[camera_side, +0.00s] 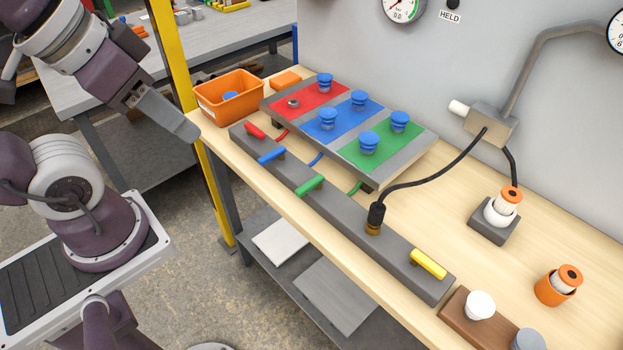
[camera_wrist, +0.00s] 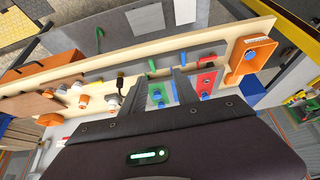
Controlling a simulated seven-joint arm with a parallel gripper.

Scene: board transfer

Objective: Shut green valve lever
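The green valve lever (camera_side: 309,186) sits on the long grey bar (camera_side: 340,212) along the bench's front edge. It lies crosswise to the bar, as does the blue lever (camera_side: 271,156). The red lever (camera_side: 255,131) and the yellow lever (camera_side: 428,263) lie along the bar. My gripper (camera_side: 188,133) is in the air left of the bar, touching nothing. In the wrist view, my gripper (camera_wrist: 161,76) shows two spread grey fingers with nothing held. The green lever (camera_wrist: 152,66) appears between them, some distance beyond.
Behind the bar, a board with red, blue and green fields (camera_side: 376,150) carries blue knobs. A black hose (camera_side: 430,183) rises from a fitting (camera_side: 375,220) between green and yellow levers. An orange bin (camera_side: 229,97) stands at the far left end. A yellow post (camera_side: 178,70) is beside my gripper.

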